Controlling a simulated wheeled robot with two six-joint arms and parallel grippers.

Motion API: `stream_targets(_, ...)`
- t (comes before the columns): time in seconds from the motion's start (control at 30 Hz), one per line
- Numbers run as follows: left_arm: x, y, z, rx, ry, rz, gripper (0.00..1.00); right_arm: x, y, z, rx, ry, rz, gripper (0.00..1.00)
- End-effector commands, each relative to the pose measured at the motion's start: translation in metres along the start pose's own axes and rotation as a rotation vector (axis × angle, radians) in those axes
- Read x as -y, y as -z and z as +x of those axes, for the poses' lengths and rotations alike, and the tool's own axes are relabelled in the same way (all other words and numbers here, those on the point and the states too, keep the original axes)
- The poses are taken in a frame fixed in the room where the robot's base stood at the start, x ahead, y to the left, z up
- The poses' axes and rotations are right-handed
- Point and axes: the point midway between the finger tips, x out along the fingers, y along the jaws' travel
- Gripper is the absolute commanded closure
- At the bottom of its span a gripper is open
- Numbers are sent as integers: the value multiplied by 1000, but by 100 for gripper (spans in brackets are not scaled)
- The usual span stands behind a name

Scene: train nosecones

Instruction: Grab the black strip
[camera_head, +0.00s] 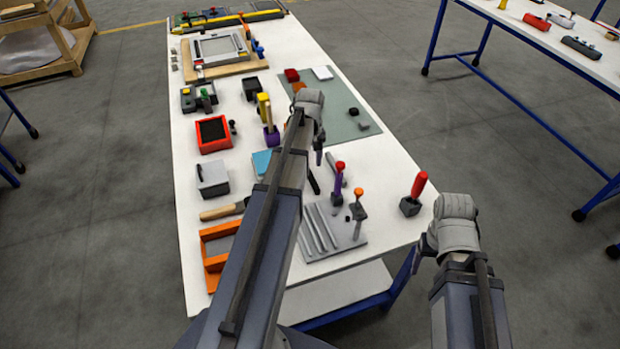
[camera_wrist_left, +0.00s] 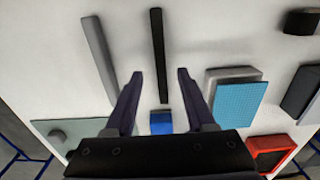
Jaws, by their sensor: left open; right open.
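The black strip (camera_wrist_left: 158,50) is a thin dark bar lying on the white table in the left wrist view. In the head view, only a short part of the black strip (camera_head: 313,183) shows beside my left arm. My left gripper (camera_wrist_left: 159,76) is open, with one finger on each side of the strip's line. The strip's lower end reaches into the space between the fingers in the picture; I cannot tell the height gap. In the head view my left gripper (camera_head: 318,148) hangs over the table. My right gripper (camera_head: 421,255) is open beyond the table's right edge, away from the strip.
A grey bar (camera_wrist_left: 98,55) lies left of the strip. A blue block (camera_wrist_left: 161,123) sits below it, and a blue-topped box (camera_wrist_left: 238,102) to its right. A grooved grey plate (camera_head: 330,232) and a red-handled tool (camera_head: 415,193) stand near the table's front.

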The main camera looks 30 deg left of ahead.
Motion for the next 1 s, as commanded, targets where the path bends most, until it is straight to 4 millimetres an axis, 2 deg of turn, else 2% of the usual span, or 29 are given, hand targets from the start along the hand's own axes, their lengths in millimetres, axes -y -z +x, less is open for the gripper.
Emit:
stream_targets(0.03, 0, 0, 11, 0, 0, 0, 45, 1, 1, 11, 0, 0, 0, 28)
stream_targets(0.3, 1, -1, 42, 0, 0, 0, 45, 4, 2, 42, 0, 0, 0, 28)
stream_targets(0.6, 1, -1, 42, 0, 0, 0, 45, 4, 2, 41, 0, 0, 0, 28)
stream_targets(1.0, 1, -1, 42, 0, 0, 0, 90, 4, 2, 41, 0, 0, 0, 28)
